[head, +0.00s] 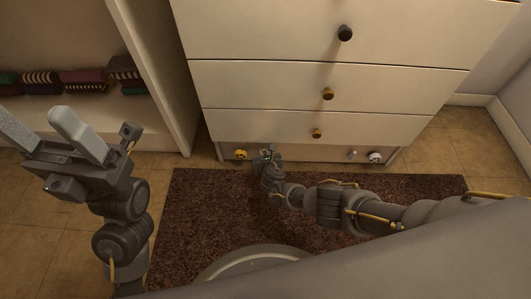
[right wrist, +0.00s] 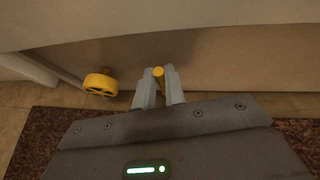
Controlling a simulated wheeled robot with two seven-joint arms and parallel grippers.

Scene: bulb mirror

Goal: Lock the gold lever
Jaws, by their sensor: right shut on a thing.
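The gold lever (right wrist: 158,75) is a short gold rod low on the front of the dresser. In the right wrist view it stands between the two grey fingers of my right gripper (right wrist: 159,78), which is shut on it. In the head view my right gripper (head: 265,154) reaches the bottom panel, and it hides the lever there. A yellow wheel (right wrist: 100,83) sits just left of the gripper, apart from it; it also shows in the head view (head: 240,154). My left gripper (head: 38,122) is raised at the left, its fingers apart and empty.
The dresser (head: 320,84) has drawers with round knobs above the bottom panel. A pale lever (head: 352,154) and a white wheel (head: 375,157) sit at the panel's right. A brown rug (head: 190,220) lies in front. Folded clothes (head: 84,80) fill a shelf at the left.

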